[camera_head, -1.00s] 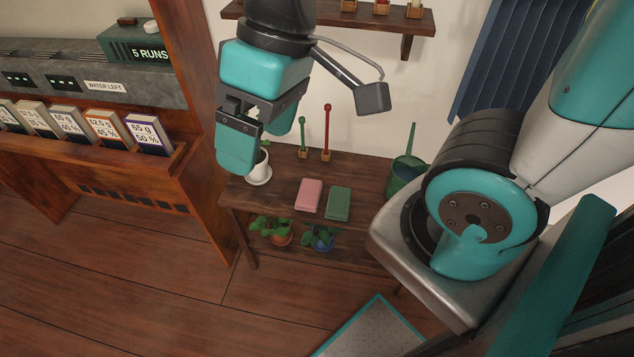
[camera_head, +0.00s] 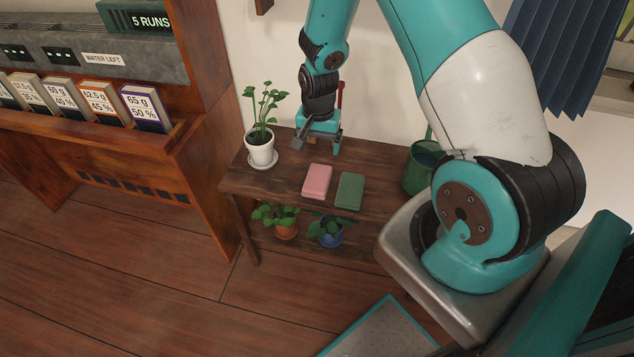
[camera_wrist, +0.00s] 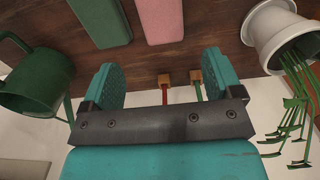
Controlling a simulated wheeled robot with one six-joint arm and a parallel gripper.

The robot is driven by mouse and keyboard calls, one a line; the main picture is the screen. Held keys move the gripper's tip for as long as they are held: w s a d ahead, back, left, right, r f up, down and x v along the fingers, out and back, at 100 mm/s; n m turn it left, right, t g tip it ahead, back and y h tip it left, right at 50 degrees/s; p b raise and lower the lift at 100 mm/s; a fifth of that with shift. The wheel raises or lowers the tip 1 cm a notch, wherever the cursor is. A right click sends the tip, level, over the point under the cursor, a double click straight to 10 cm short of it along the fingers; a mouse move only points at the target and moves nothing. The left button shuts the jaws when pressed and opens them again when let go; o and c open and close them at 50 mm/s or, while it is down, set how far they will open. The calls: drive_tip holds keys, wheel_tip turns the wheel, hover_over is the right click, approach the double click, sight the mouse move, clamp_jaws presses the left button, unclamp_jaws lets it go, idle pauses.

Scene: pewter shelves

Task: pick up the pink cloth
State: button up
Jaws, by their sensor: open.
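The pink cloth (camera_head: 317,181) lies folded flat on the wooden table, left of a green cloth (camera_head: 349,190). In the wrist view the pink cloth (camera_wrist: 160,20) is at the top, beside the green cloth (camera_wrist: 101,20), both cut by the frame edge. My gripper (camera_head: 318,148) is over the back of the table, behind the pink cloth and apart from it.
A potted plant (camera_head: 261,150) stands left on the table (camera_head: 245,183); a green watering can (camera_head: 421,165) stands right. Two small wooden blocks with red and green rods (camera_wrist: 165,79) are near my fingers. Potted plants (camera_head: 284,225) sit on the lower shelf. A wooden cabinet stands left.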

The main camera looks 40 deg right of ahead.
sight(318, 177)
wheel_tip(318, 177, down, 13)
drive_tip(key=shift+a+b, duration=0.15)
drive_tip(key=shift+b, duration=0.15)
drive_tip(key=c, duration=0.7)
